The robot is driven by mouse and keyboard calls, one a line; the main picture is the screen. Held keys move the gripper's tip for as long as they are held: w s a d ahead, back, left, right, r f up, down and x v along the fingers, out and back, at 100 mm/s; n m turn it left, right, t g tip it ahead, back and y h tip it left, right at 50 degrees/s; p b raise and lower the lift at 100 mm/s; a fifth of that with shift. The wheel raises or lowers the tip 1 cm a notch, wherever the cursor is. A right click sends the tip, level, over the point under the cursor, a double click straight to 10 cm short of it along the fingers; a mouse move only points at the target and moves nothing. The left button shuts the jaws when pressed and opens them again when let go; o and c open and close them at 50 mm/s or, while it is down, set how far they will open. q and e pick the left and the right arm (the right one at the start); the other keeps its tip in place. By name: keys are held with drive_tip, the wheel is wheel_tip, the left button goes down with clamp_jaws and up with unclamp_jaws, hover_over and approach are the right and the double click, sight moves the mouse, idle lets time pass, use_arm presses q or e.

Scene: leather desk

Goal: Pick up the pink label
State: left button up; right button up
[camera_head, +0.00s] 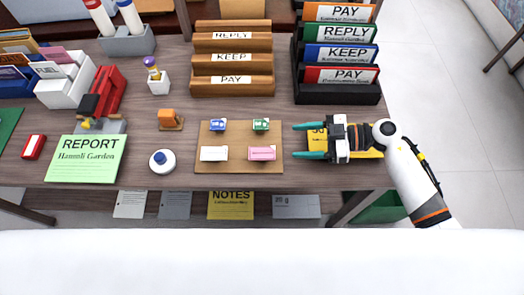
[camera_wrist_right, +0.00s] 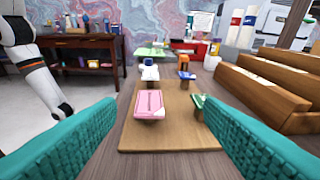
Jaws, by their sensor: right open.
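The pink label (camera_head: 262,154) lies at the front right of a tan board (camera_head: 232,140) on the desk. It also shows ahead of the fingers in the right wrist view (camera_wrist_right: 149,105). A white label (camera_head: 214,154) lies left of it. A green item (camera_head: 261,125) and a blue item (camera_head: 217,125) sit behind them on the board. My right gripper (camera_head: 298,141) is open and empty, just right of the board, its teal fingers pointing left. The pink label lies ahead of the gap between the fingers, apart from them. My left gripper is not in view.
A yellow item (camera_head: 317,140) lies partly hidden under my right gripper. Wooden racks (camera_head: 232,87) and a black rack of folders (camera_head: 337,97) stand behind. A blue-and-white round container (camera_head: 162,161) and a green REPORT sheet (camera_head: 87,158) are left of the board.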

sight(265, 153)
drive_tip(key=shift+s+d+f+g+h, duration=0.25)
drive_tip(key=shift+f+g+h, duration=0.05)
drive_tip(key=shift+f+g, duration=0.15)
drive_tip(key=shift+s+a+f, duration=0.15)
drive_tip(key=shift+a, duration=0.15)
drive_tip(key=p+x, duration=0.1)
drive_tip(key=x, duration=0.4)
drive_tip(key=shift+a, duration=0.2)
drive_tip(key=shift+f+x, duration=0.25)
drive_tip(key=shift+x, duration=1.2)
drive_tip(key=shift+f+x, duration=0.25)
drive_tip(key=shift+x, duration=1.25)
drive_tip(key=shift+d, duration=0.2)
drive_tip(key=c, duration=1)
